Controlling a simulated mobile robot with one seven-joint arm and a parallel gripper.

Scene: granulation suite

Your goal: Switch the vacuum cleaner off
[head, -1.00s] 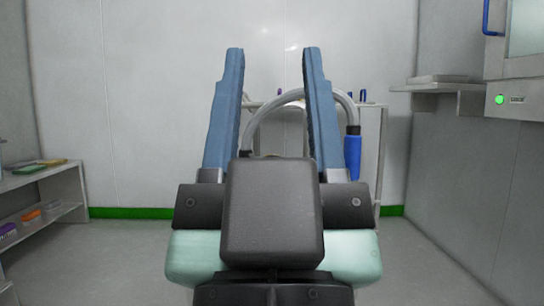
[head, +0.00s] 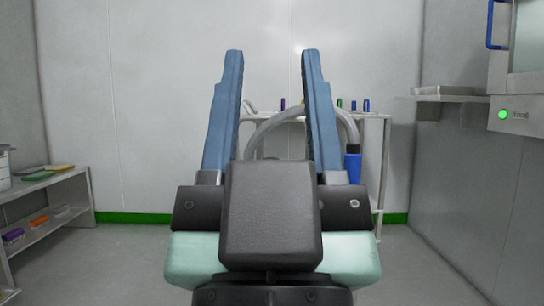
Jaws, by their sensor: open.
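My gripper (head: 273,54) is in the middle of the head view, its two blue fingers pointing up and spread apart with nothing between them. Behind it, a grey hose (head: 270,124) arches from left to right. A blue cylindrical grip (head: 353,165) hangs at the hose's right end. The hose looks like part of the vacuum cleaner, but the cleaner's body is hidden behind my gripper. No switch is visible. The gripper appears well short of the hose, not touching it.
A pale table or rack (head: 375,125) with small coloured items stands by the back wall. A low shelf unit (head: 75,180) with boxes is at left. At right are a wall shelf (head: 440,98) and a cabinet with a lit green button (head: 502,114). Floor at both sides is clear.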

